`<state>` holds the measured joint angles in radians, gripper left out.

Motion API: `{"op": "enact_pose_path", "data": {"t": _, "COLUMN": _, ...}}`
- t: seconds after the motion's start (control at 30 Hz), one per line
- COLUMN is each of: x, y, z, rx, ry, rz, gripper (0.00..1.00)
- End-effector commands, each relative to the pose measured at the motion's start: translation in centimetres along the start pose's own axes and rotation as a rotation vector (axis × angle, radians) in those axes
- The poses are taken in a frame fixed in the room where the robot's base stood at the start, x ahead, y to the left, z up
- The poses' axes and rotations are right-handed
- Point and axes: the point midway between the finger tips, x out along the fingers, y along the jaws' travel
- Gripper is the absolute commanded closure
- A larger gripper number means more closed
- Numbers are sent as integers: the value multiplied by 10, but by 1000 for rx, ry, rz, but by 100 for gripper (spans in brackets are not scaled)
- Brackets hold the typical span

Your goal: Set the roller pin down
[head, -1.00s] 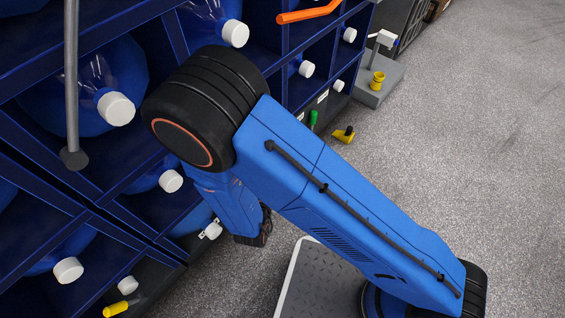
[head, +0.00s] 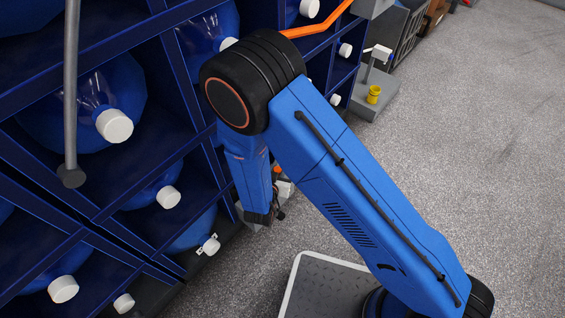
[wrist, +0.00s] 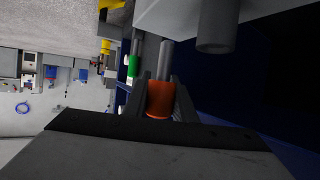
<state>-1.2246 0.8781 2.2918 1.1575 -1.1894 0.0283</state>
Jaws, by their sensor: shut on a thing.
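In the wrist view my gripper (wrist: 172,100) is shut on the roller pin (wrist: 160,98), whose orange-red grip sits between the two dark fingers. A plain grey shaft extends from the grip, away from the camera. In the head view my gripper (head: 268,212) hangs low beside the blue rack, below my blue arm. A small orange bit (head: 277,171) shows just behind the wrist; I cannot tell whether it is the pin. The pin's far end and what lies beneath it are not clear.
The blue rack (head: 85,178) holds large blue bottles with white caps. A grey post (head: 71,90) and an orange bar (head: 318,24) stick out from it. A grey stand with a yellow cup (head: 374,94) is farther back. Grey floor (head: 460,150) is open at right. In the wrist view a green object (wrist: 133,66) is close beside the pin.

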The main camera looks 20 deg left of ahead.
Motion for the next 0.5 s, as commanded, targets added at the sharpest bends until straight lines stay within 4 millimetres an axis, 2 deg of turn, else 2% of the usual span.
{"op": "enact_pose_path", "data": {"t": 0.1, "x": 19, "y": 1, "z": -8, "rx": 2, "ry": 0, "rz": 3, "gripper": 100}}
{"op": "enact_pose_path", "data": {"t": 0.2, "x": 29, "y": 0, "z": -12, "rx": 2, "ry": 0, "rz": 2, "gripper": 100}}
{"op": "enact_pose_path", "data": {"t": 0.47, "x": 42, "y": 1, "z": -18, "rx": 0, "ry": 1, "rz": 1, "gripper": 100}}
{"op": "enact_pose_path", "data": {"t": 0.5, "x": 43, "y": 0, "z": -13, "rx": -2, "ry": 0, "rz": 1, "gripper": 100}}
